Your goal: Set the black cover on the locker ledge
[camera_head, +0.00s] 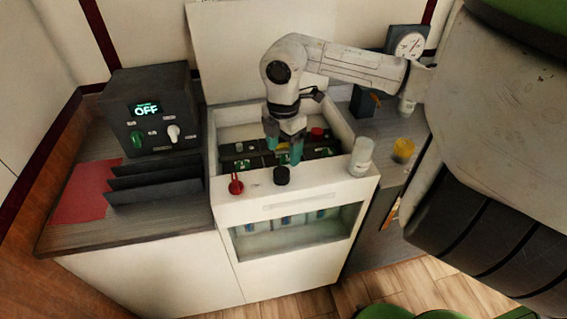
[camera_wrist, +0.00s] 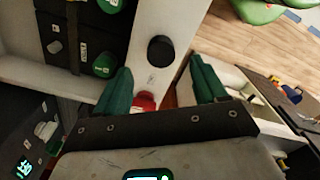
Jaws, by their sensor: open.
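The black cover (camera_head: 281,176) is a short round black cap standing on the white front ledge (camera_head: 318,183) of the locker. In the wrist view the black cover (camera_wrist: 161,49) sits on the bare white ledge (camera_wrist: 157,20), just beyond the fingertips and roughly in line with the gap between them. My gripper (camera_head: 284,150) has teal fingers, open and empty, close above and behind the cover in the head view. The open fingers also show in the wrist view (camera_wrist: 162,78). I see no contact between fingers and cover.
A red knob (camera_head: 236,184) is left of the cover; a whitish cylinder (camera_head: 361,157) stands at the ledge's right end. Dark breakers (camera_head: 240,155) lie in the recess behind. A control box (camera_head: 150,110) reading OFF and a black rack (camera_head: 155,182) stand left. A yellow-topped jar (camera_head: 403,150) is right.

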